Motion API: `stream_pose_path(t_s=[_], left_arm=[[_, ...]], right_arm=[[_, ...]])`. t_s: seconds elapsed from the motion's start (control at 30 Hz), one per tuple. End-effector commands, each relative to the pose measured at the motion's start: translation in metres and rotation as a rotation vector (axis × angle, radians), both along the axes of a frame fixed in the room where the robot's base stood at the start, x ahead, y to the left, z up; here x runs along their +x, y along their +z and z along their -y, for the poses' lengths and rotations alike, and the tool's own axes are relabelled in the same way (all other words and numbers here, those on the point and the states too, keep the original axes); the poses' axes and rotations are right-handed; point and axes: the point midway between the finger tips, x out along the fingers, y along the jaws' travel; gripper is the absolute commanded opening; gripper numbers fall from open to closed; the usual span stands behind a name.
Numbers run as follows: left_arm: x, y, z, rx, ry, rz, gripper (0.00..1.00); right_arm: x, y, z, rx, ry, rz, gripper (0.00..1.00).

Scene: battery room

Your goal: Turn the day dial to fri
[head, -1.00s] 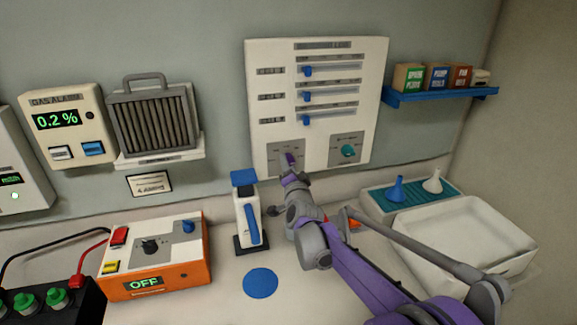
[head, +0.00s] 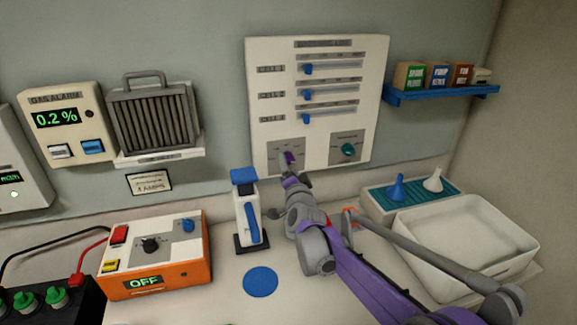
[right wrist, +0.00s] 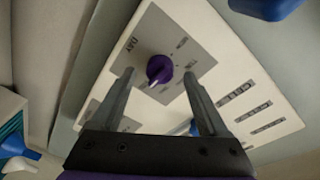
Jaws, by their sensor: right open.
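The day dial is a purple knob (right wrist: 159,69) with a white pointer mark on a grey square plate (right wrist: 186,48) lettered DAY, in the right wrist view. In the head view the purple dial (head: 290,158) is at the lower left of the white wall panel (head: 262,105), partly behind my gripper. My right gripper (head: 291,174) is open in front of the dial. In the right wrist view its two fingers (right wrist: 158,97) stand apart on either side of the knob, which appears beyond the tips. The dial's small labels are too blurred to read. My left gripper is not in view.
A teal knob (head: 348,149) is right of the dial, with several blue sliders above. A blue-and-white handled device (head: 247,210) stands left of my arm. A white tray (head: 450,283) and blue shelf (head: 440,96) are at the right.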

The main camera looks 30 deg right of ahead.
Motion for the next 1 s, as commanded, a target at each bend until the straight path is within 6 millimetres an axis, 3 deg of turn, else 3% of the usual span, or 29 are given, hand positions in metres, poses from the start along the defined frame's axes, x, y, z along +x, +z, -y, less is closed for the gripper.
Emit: stream_pose_path(t_s=[0.2, 0.43, 0.6, 1.0], left_arm=[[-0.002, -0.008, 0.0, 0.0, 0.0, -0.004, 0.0], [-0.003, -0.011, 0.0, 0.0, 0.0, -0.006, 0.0], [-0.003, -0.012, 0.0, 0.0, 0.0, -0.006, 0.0], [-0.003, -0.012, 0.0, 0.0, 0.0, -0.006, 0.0]], right_arm=[[-0.042, -0.002, -0.016, 0.0, 0.0, -0.001, 0.77], [-0.074, -0.001, -0.028, 0.001, 0.001, 0.0, 0.77], [-0.084, -0.001, -0.032, 0.0, 0.001, -0.001, 0.77], [-0.085, 0.0, -0.032, 0.0, 0.001, -0.001, 0.77]])
